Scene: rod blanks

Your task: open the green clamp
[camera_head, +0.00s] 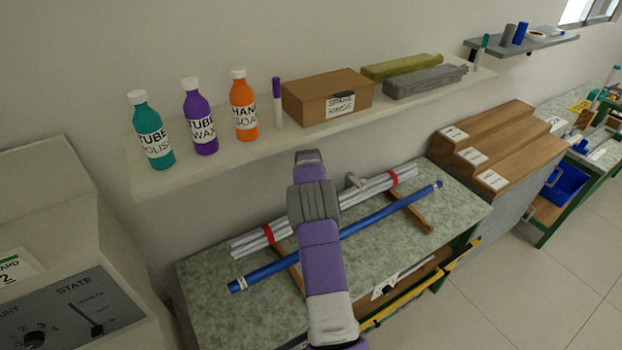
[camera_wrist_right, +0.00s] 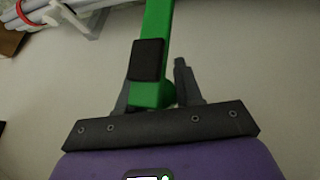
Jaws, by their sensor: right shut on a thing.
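In the right wrist view a green bar with a black pad, part of the green clamp (camera_wrist_right: 157,22), runs up from between the fingers of my right gripper (camera_wrist_right: 153,82). The gripper is shut on this bar near its lower end. The rest of the clamp is out of that view. In the head view my right arm, purple and grey, reaches up the middle over the bench; its fingers and the clamp cannot be made out there. My left gripper is not in view.
A blue rod (camera_head: 385,212) and white rods with red bands (camera_head: 350,198) lie across wooden supports on the speckled bench (camera_head: 215,270). Bottles, a cardboard box (camera_head: 300,100) and two long blocks stand on the shelf above. A stepped wooden rack (camera_head: 490,140) stands right.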

